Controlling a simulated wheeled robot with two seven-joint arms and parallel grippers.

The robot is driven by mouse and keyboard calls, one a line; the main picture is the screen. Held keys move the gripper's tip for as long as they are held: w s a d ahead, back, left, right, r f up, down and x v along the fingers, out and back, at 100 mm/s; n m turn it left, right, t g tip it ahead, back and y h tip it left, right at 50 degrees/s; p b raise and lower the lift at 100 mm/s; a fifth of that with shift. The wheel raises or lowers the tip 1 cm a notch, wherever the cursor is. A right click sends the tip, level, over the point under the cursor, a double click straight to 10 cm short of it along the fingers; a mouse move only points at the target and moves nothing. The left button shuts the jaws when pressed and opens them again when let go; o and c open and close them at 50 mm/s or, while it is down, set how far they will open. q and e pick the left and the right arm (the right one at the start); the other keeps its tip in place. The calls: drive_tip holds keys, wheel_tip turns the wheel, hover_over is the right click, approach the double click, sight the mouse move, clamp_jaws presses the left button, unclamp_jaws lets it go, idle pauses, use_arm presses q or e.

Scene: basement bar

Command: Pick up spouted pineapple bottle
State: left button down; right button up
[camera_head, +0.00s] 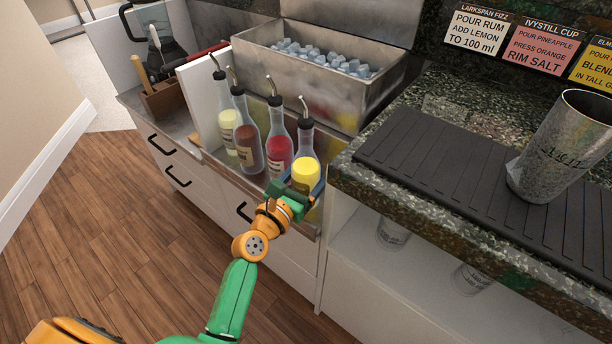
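Several spouted bottles stand in a row in a metal-lined well. The nearest (306,174), at the right end, holds bright yellow liquid under a clear upper part and a dark spout; I take it for the pineapple bottle, though no label is readable. My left gripper (300,197) is at its lower part, with fingers around or beside it, hiding its base. I cannot tell whether the fingers touch it. The others are a red bottle (279,150), a brown one (249,145) and a pale yellow one (228,125). My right gripper is out of view.
A metal ice bin (290,82) stands behind the bottles. A stone counter (392,198) with a black ribbed mat (430,155) and a metal cup (562,150) is close on the right. A wooden holder (165,103) is at left. Wooden floor is free at lower left.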

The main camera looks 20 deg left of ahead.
sight(312, 155)
use_arm(q)
drive_tip(key=shift+r, duration=0.1)
wheel_tip(312, 155, up, 4)
drive_tip(key=p, duration=0.3)
drive_tip(key=shift+a+r, duration=0.1)
drive_tip(key=s+a+r+p, duration=0.1)
drive_tip(key=r, duration=0.1)
drive_tip(key=s+a+r+p, duration=0.1)
drive_tip(key=s+r+p, duration=0.2)
drive_tip(key=r, duration=0.1)
drive_tip(key=shift+s+a, duration=0.25)
drive_tip(key=shift+a, duration=0.15)
drive_tip(key=s+a+r, duration=0.2)
drive_tip(key=s+a, duration=0.2)
drive_tip(key=s, duration=0.3)
drive_tip(key=shift+a+r, duration=0.35)
drive_tip(key=shift+s, duration=0.1)
